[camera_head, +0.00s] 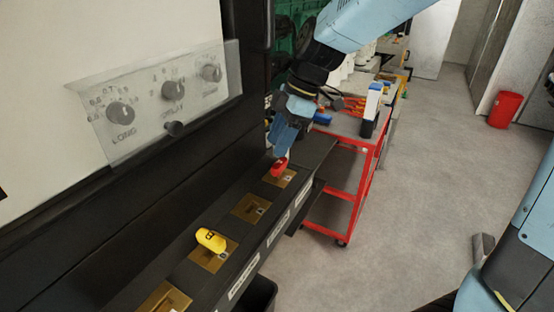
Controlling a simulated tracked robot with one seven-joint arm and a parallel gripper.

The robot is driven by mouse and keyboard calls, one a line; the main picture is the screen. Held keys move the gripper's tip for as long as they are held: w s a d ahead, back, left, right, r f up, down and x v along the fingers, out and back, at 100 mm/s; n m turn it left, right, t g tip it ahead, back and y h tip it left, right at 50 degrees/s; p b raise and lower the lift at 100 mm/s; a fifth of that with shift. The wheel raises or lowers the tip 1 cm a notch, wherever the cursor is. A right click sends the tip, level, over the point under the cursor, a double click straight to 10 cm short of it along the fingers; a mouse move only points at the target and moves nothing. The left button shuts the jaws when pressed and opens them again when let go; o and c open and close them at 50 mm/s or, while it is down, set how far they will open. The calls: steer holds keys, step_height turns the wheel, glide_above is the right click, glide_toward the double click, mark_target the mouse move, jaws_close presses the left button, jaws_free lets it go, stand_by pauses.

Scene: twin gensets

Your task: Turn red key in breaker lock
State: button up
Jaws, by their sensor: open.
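A red key (279,167) stands in a brass lock plate (288,179) at the far end of a dark ledge on the panel. My gripper (282,147) points down from above, with its fingertips at or just over the red key's head. The jaws are open, and I cannot tell whether they touch the key. A yellow key (210,240) sits in another brass plate (201,256) nearer on the ledge. An empty brass plate (251,208) lies between the two keys.
A clear cover with grey dials (165,98) juts from the panel at left. A red cart (358,190) carrying tools stands behind the ledge. A red bin (505,109) is far right. The grey floor (400,220) is open at centre right.

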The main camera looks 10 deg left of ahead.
mark_target(279, 161)
steer(key=n+g, duration=0.1)
steer(key=n, duration=0.1)
steer(key=shift+n, duration=0.3)
steer(key=n, duration=0.2)
steer(key=w+n+g+h, duration=0.1)
steer(key=n, duration=0.1)
steer(key=w+f+n+h, duration=0.1)
steer(key=n, duration=0.1)
steer(key=shift+d, duration=0.4)
steer(key=shift+x, duration=2.75)
steer(key=shift+s+d, duration=0.1)
steer(key=shift+s, duration=0.05)
steer(key=shift+c, duration=0.5)
